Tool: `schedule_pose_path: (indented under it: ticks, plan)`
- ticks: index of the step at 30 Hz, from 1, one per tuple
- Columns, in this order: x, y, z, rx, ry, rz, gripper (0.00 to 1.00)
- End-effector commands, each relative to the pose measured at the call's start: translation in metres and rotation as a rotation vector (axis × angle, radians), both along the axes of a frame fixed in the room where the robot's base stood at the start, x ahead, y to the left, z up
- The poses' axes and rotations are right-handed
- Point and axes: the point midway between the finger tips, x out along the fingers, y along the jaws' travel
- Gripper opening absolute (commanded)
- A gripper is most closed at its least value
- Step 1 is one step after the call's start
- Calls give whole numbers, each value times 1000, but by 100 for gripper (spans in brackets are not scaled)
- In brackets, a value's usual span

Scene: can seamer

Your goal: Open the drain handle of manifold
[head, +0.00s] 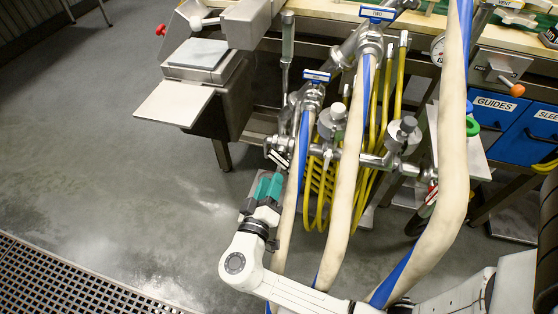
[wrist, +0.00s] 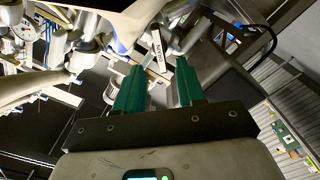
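The manifold (head: 350,160) is a metal pipe assembly with valves and hoses, in the middle of the head view. At its lower left end is a small metal fitting with a white tag (head: 281,158); I cannot make out a separate drain handle there. My gripper (head: 271,178) has teal fingers and is just below this fitting. In the wrist view, my gripper (wrist: 160,65) is open, with a clear gap between the fingers. A white lettered tag (wrist: 156,48) and a metal part show just beyond the fingertips. I cannot tell whether the fingers touch anything.
Thick cream and blue hoses (head: 345,180) hang close to the right of my gripper, with coiled yellow hoses (head: 320,190) behind. A steel machine with a pale plate (head: 174,102) stands at upper left. Blue drawers (head: 493,115) are at right. The floor (head: 110,190) at left is clear.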

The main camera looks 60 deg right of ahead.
Motion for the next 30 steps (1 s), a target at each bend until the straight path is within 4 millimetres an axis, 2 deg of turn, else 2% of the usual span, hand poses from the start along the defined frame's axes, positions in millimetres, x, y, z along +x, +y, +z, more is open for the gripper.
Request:
schedule_pose_path:
  ticks: [6,13,18,27,30]
  plan:
    - [13,-39,1,0,1,-6,39]
    - [24,-70,0,0,1,-5,39]
    - [28,-80,0,1,1,-3,39]
    - [29,-82,0,2,2,-2,39]
    - [29,-82,0,2,2,-2,29]
